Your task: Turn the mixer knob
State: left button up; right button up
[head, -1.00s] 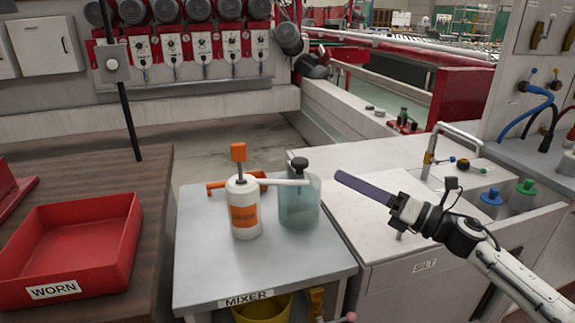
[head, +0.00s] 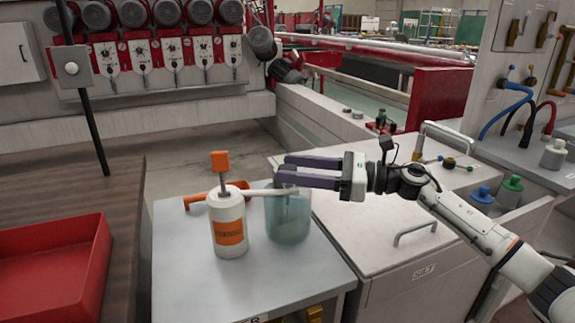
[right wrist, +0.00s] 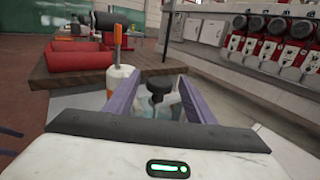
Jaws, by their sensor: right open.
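The mixer is a teal, see-through jar (head: 288,222) with a dark knob on top, standing on a grey cart top. In the right wrist view the dark knob (right wrist: 158,88) shows between my two fingers, with the jar below it. In the head view my fingers hide the knob. My right gripper (head: 284,169) is open, its purple fingers level at the top of the jar and pointing left. It also shows in the right wrist view (right wrist: 161,80).
A white bottle (head: 228,224) with an orange label and orange top stands left of the jar, its white spout reaching toward the jar. An orange handle-like piece (head: 196,200) lies behind it. A red tray (head: 60,275) is on the brown bench.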

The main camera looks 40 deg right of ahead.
jog(key=shift+w+a, duration=0.45)
jog(key=shift+w, duration=0.1)
pick_arm(q)
jog(key=shift+w+a+r, duration=0.1)
jog(key=shift+w+r, duration=0.15)
jog(key=shift+r, duration=0.05)
pick_arm(e)
jog(key=shift+w+a, duration=0.1)
pick_arm(q)
jog(key=shift+w, duration=0.1)
